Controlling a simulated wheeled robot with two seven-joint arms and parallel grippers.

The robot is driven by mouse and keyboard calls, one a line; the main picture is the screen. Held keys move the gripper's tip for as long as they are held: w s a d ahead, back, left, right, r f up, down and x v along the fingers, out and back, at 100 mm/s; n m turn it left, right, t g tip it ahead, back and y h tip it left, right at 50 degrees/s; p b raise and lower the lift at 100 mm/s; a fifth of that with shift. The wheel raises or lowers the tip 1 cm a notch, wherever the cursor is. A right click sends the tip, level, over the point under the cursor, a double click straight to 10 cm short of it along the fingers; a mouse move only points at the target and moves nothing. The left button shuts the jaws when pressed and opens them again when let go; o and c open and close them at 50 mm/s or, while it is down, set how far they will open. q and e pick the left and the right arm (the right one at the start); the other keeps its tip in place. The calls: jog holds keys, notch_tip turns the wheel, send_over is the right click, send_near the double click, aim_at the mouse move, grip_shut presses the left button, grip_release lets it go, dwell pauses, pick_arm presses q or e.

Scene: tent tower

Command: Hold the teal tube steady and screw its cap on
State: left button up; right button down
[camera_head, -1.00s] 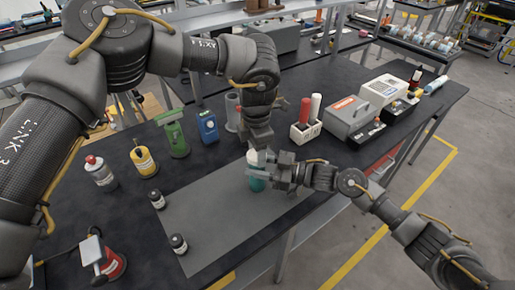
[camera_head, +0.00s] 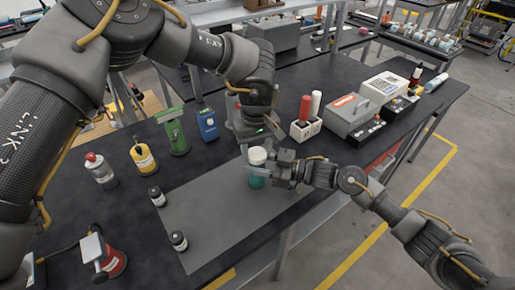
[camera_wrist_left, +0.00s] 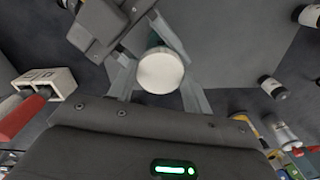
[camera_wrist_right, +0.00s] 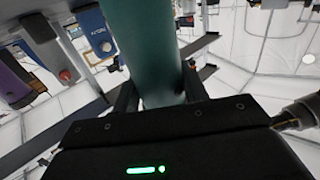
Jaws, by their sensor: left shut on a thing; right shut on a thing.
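The teal tube (camera_head: 257,182) stands upright over the grey mat, and a white cap (camera_head: 257,155) sits at its top. My right gripper (camera_head: 270,172) is shut on the tube from the right; in the right wrist view the teal tube (camera_wrist_right: 145,50) fills the space between the fingers. My left gripper (camera_head: 250,150) comes from above and behind and is shut on the cap. In the left wrist view the round white cap (camera_wrist_left: 160,71) lies between its two fingers. The threads and the joint between cap and tube are hidden.
The grey mat (camera_head: 215,215) is bare around the tube. Two small dark jars (camera_head: 157,196) stand at its left edge. A white holder (camera_head: 305,131) with red and white handles stands behind right. A green tool (camera_head: 174,131) and a blue device (camera_head: 208,124) stand behind left.

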pick_arm(q)
jog(key=m, duration=0.4)
jog(key=shift+w+m, duration=0.1)
jog(key=shift+m, duration=0.2)
jog(key=o, duration=0.9)
jog(key=shift+o, duration=0.2)
jog(key=shift+r, duration=2.25)
jog(key=shift+f, duration=0.1)
jog(key=shift+c, duration=0.4)
